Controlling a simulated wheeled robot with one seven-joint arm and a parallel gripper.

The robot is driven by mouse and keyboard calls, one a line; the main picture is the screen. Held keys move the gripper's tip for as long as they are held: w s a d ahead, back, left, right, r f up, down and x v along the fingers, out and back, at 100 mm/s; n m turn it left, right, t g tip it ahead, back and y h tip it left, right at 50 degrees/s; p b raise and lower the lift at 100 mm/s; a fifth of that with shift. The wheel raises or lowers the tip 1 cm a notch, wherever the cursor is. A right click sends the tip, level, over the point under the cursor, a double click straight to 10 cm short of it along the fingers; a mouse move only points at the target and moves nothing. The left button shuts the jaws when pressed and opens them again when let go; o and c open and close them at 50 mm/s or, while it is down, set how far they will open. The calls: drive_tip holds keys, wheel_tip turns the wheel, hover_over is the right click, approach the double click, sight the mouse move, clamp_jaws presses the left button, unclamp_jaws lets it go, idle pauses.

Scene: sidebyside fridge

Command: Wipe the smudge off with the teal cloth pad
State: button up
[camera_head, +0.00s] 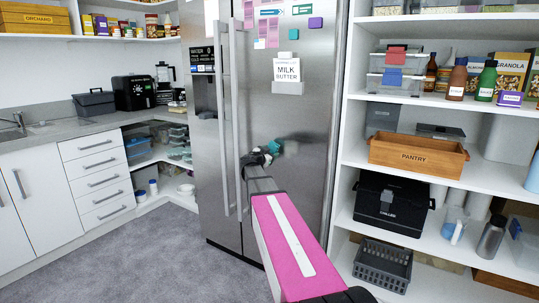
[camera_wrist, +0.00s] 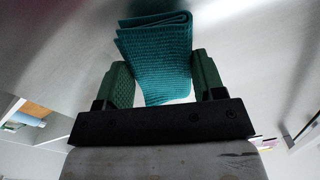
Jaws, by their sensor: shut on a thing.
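The teal cloth pad (camera_wrist: 155,55) is folded and sits between the two green fingers of my gripper (camera_wrist: 162,75) in the wrist view. My gripper is shut on it. In the head view, my gripper (camera_head: 268,151) is at the steel fridge door (camera_head: 306,190), just right of the long handles, with a bit of the teal pad (camera_head: 277,147) showing at its tip. The pad is at or very near the door; I cannot tell whether it touches. I cannot make out the smudge clearly; my gripper and the pad cover part of the door there.
Two long vertical handles (camera_head: 240,120) stand out left of my gripper. A milk and butter note (camera_head: 287,71) and several magnets are higher on the door. Open shelves with a wooden pantry crate (camera_head: 417,157) stand at right. Grey floor (camera_head: 180,245) is clear at left.

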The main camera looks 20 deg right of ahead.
sight(282, 150)
drive_tip(key=shift+x, duration=0.85)
idle(1.0)
drive_tip(key=shift+a, duration=0.1)
drive_tip(key=shift+s, duration=0.15)
drive_tip(key=shift+s+d, duration=0.6)
drive_tip(key=shift+d, duration=0.1)
drive_tip(key=shift+s+d+r, duration=0.15)
drive_tip(key=shift+s+d, duration=0.15)
drive_tip(key=shift+s, duration=0.25)
drive_tip(key=shift+s+d+r, duration=0.1)
drive_tip(key=shift+s+d, duration=0.25)
drive_tip(key=shift+s, duration=0.2)
drive_tip(key=shift+s+d+r, duration=0.15)
drive_tip(key=shift+s+d, duration=0.55)
drive_tip(key=shift+d, duration=0.05)
drive_tip(key=shift+w+a+r, duration=0.1)
drive_tip(key=shift+w+a, duration=0.65)
drive_tip(key=shift+w, duration=0.05)
